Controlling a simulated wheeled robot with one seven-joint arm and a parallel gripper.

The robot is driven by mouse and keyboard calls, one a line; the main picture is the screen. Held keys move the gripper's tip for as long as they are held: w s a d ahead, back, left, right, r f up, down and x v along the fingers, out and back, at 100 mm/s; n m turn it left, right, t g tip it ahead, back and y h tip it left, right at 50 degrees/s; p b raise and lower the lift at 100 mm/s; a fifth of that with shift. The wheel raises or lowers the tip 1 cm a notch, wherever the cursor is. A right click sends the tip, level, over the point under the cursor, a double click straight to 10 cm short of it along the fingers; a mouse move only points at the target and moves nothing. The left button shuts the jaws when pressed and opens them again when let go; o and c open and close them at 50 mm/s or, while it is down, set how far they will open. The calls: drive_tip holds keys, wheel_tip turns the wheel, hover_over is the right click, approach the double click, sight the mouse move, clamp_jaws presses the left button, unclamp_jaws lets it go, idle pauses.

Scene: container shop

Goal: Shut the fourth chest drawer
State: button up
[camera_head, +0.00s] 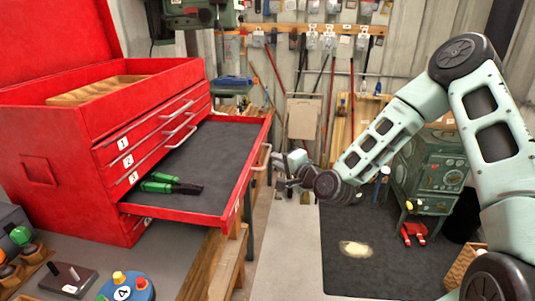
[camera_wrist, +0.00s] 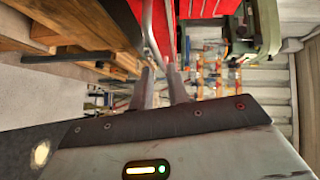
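The red tool chest (camera_head: 60,150) stands on the bench at the left of the head view. Its upper three drawers, labelled 1 to 3, are shut. The fourth drawer (camera_head: 205,220), the lowest, is pulled far out to the right. Green-handled tools (camera_head: 172,184) lie on its dark liner. Its silver handle (camera_head: 262,158) is on the front; the handle also shows in the wrist view (camera_wrist: 149,30). My gripper (camera_head: 282,172) is just right of that handle, with its fingers apart in the wrist view (camera_wrist: 162,88). Whether it touches the handle I cannot tell.
The bench (camera_head: 190,262) holds a blue button puzzle (camera_head: 125,287) and a switch box (camera_head: 68,278) in front of the chest. A green cabinet (camera_head: 432,168) stands on a dark mat (camera_head: 375,262) at right. Tools hang on the back wall.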

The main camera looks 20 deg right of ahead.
sight(268, 155)
drive_tip(key=p+x, duration=0.1)
drive_tip(key=x, duration=0.5)
drive_tip(key=shift+s, duration=0.1)
drive_tip(key=shift+c, duration=0.4)
clamp_jaws()
